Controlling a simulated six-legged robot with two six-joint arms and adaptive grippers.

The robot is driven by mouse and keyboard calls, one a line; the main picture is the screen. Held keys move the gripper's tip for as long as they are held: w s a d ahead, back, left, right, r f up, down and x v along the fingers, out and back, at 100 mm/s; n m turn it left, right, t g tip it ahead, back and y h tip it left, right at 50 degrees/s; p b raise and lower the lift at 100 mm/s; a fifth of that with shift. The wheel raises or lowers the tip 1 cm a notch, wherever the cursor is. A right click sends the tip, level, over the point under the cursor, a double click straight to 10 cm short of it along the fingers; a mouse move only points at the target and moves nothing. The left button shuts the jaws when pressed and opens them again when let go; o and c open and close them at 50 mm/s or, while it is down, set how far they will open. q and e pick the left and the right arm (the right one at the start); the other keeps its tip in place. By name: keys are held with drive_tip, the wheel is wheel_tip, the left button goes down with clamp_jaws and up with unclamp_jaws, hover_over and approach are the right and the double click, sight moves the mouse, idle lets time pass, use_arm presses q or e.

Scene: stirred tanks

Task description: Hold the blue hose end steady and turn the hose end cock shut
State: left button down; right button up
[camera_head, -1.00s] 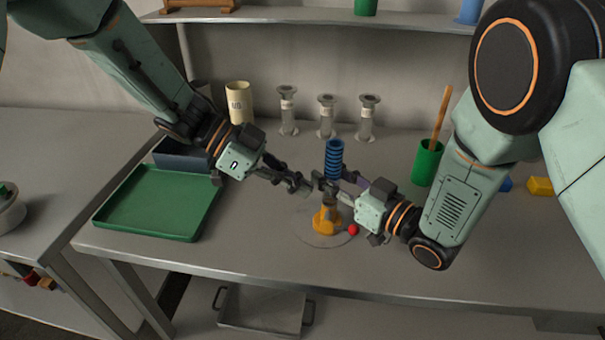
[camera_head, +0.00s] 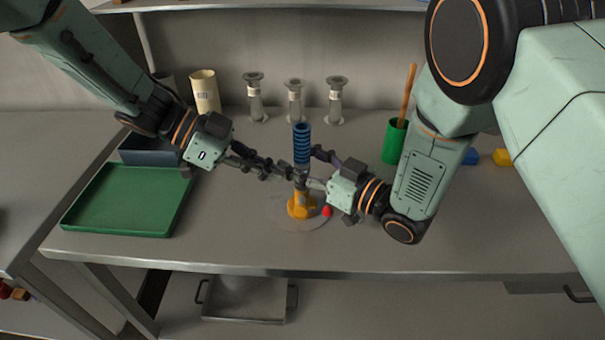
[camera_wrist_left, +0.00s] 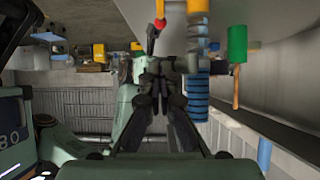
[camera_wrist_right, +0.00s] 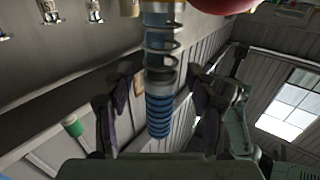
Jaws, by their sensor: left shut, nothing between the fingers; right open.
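The blue ribbed hose end (camera_head: 302,145) stands upright above an orange base (camera_head: 300,207) on the bench. The cock's red knob (camera_head: 327,211) is low on its right. My right gripper (camera_head: 313,167) is open, its fingers apart on either side of the hose line. In the right wrist view the hose (camera_wrist_right: 159,115) and a metal coil (camera_wrist_right: 161,45) show between those fingers, with gaps on both sides. My left gripper (camera_head: 290,172) is shut and empty, close to the left of the hose line. In the left wrist view the red knob (camera_wrist_left: 158,22) lies beyond its closed fingertips (camera_wrist_left: 157,85).
A green tray (camera_head: 128,200) and a dark bin (camera_head: 145,150) are at the left. A cream cylinder (camera_head: 204,92) and several glass fittings (camera_head: 294,100) stand behind. A green cup (camera_head: 393,142) with a wooden stick is at the right. The front of the bench is clear.

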drive_tip(key=v, duration=1.2)
